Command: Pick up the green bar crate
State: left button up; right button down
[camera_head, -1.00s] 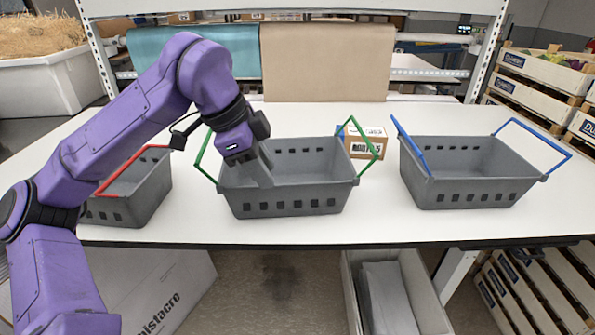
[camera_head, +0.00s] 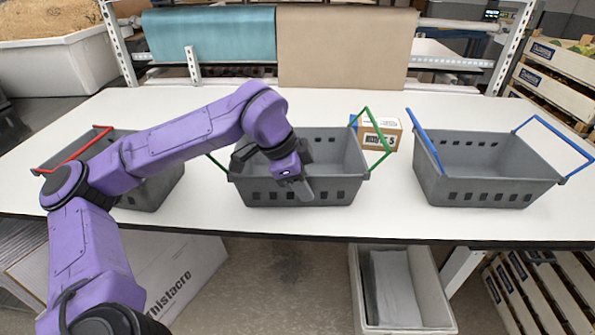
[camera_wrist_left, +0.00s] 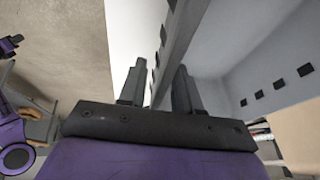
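The grey crate with green bars (camera_head: 345,190) stands upright on the white table in the middle of the head view. Its right green bar (camera_head: 377,140) sticks up; the left one is partly hidden behind my left arm. My left gripper (camera_head: 298,186) is at the crate's front wall, with one finger visible outside it. In the left wrist view, the two fingers of the left gripper (camera_wrist_left: 158,90) are apart, and the crate's wall (camera_wrist_left: 185,35) runs into the gap between them. Contact cannot be told. My right gripper is not in view.
A red-bar crate (camera_head: 150,190) stands left, partly behind my arm. A blue-bar crate (camera_head: 480,170) stands right. Bare table (camera_head: 395,215) lies between the middle and right crates.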

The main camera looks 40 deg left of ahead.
pick_arm(q)
grip_shut()
dwell(1.3)
